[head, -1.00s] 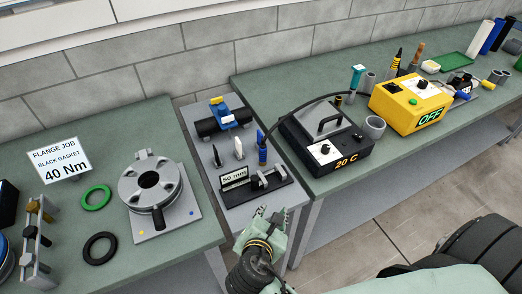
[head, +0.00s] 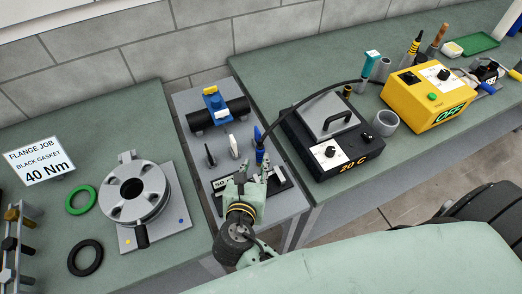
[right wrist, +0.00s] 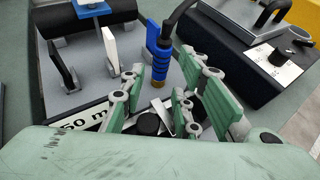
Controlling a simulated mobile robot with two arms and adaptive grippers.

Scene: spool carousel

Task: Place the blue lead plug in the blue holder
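The blue lead plug (right wrist: 160,68), ribbed with a brass tip and a black cable from its top, stands roughly upright on the grey middle table; it also shows in the head view (head: 260,155). The blue holder (right wrist: 151,36) is a thin upright blue piece close beside and behind the plug. I cannot tell whether the plug touches or sits in it. My right gripper (head: 255,175) is open and empty in front of the plug. In the right wrist view its fingers (right wrist: 164,82) are spread to either side of the plug, not closed on it. My left gripper is out of view.
A white holder (head: 233,146) and a black holder (head: 209,154) stand left of the blue one. A black cylinder with a blue clamp (head: 215,105) lies behind. A 50 mm label and black fixture are under my gripper. The 20 C heater box (head: 330,140) stands right.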

